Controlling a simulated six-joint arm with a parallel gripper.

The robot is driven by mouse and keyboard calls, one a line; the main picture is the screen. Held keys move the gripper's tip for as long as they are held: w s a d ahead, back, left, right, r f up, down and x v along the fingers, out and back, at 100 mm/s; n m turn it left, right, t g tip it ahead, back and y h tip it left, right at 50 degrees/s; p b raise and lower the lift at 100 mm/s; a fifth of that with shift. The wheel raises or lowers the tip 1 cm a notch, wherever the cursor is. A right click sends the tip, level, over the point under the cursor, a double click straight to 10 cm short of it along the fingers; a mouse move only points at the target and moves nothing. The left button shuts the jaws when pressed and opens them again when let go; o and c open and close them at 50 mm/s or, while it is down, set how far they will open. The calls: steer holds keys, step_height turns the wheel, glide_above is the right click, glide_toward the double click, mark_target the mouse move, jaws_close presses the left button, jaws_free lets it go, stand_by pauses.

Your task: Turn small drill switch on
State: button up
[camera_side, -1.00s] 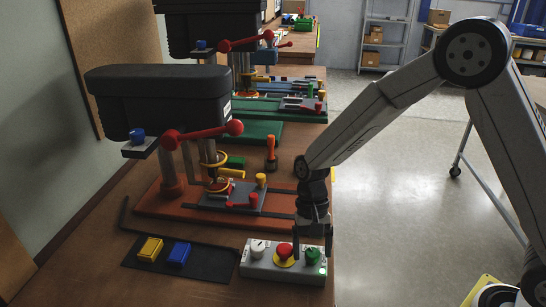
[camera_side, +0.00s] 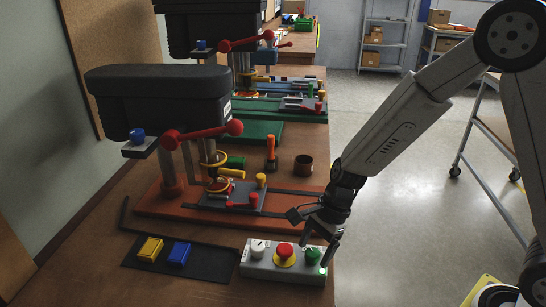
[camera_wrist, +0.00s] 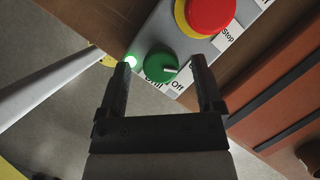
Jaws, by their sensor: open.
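A grey control box (camera_side: 284,263) lies on the bench front with a white knob (camera_side: 258,247), a red stop button on a yellow ring (camera_side: 284,250) and a green knob (camera_side: 312,255). In the wrist view the green knob (camera_wrist: 161,67) has "Off" printed beside it; part of its label is hidden by a finger. A green light (camera_wrist: 131,61) glows next to it. My gripper (camera_side: 318,244) is tilted just above the box's right end. In the wrist view my gripper (camera_wrist: 163,63) is open and empty, its fingers on either side of the green knob; contact cannot be told.
A drill press (camera_side: 160,95) with red levers stands behind on an orange base (camera_side: 160,203). A black tray (camera_side: 140,268) holds a yellow block (camera_side: 150,249) and a blue block (camera_side: 179,254). A brown cup (camera_side: 303,166) and an orange-handled tool (camera_side: 271,150) stand behind my gripper.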

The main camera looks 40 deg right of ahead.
steer(key=v, duration=0.7)
steer(key=s+d+n+t+h, duration=0.1)
steer(key=s+d+n+h, duration=0.3)
steer(key=n, duration=0.5)
steer(key=n+t, duration=0.3)
steer(key=n, duration=0.6)
glide_toward(261, 176)
steer(key=f, duration=0.2)
steer(key=shift+h, duration=0.3)
steer(key=x, duration=0.6)
steer(key=shift+w+a+r, duration=0.2)
steer(key=shift+w+a, duration=0.05)
steer(key=shift+w, duration=0.05)
steer(key=shift+w+f+t, duration=0.3)
steer(key=shift+w+f, duration=0.05)
steer(key=shift+f, duration=0.4)
steer(key=shift+s, duration=0.1)
